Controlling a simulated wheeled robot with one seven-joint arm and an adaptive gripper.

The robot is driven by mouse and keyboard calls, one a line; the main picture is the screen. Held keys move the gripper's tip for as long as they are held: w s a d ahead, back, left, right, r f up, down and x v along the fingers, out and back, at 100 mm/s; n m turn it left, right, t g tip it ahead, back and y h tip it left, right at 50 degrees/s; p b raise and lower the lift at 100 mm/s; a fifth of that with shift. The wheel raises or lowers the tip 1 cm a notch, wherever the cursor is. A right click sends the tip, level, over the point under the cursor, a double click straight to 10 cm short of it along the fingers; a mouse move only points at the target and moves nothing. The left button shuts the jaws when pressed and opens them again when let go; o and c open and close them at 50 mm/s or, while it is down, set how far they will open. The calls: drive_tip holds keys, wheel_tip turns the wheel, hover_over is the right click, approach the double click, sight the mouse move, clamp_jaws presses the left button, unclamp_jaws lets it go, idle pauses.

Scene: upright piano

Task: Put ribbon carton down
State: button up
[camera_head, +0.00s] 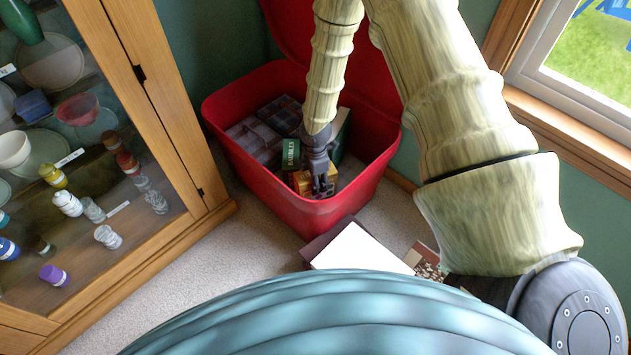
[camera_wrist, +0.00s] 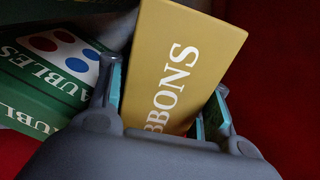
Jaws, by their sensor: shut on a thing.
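The ribbon carton is a mustard-yellow box lettered "RIBBONS"; it stands out in the wrist view (camera_wrist: 185,62) and shows partly in the head view (camera_head: 301,183). My gripper (camera_head: 320,188) is inside the red bin (camera_head: 290,205), pointing down. In the wrist view my gripper (camera_wrist: 163,100) has a finger on each side of the carton and is shut on it. I cannot tell whether the carton's underside touches anything.
A green box lettered "AUBLES" (camera_wrist: 50,85) lies left of the carton, close to a finger. Grey divided trays (camera_head: 262,135) fill the bin's back left. A glass-fronted cabinet (camera_head: 190,170) stands left; a white-topped box (camera_head: 358,250) lies before the bin.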

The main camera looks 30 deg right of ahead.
idle(0.3)
drive_tip(key=o, duration=1.2)
wheel_tip(320, 180, up, 12)
drive_tip(key=p, duration=0.4)
drive_tip(key=shift+r+p, duration=0.1)
drive_tip(key=shift+p, duration=0.3)
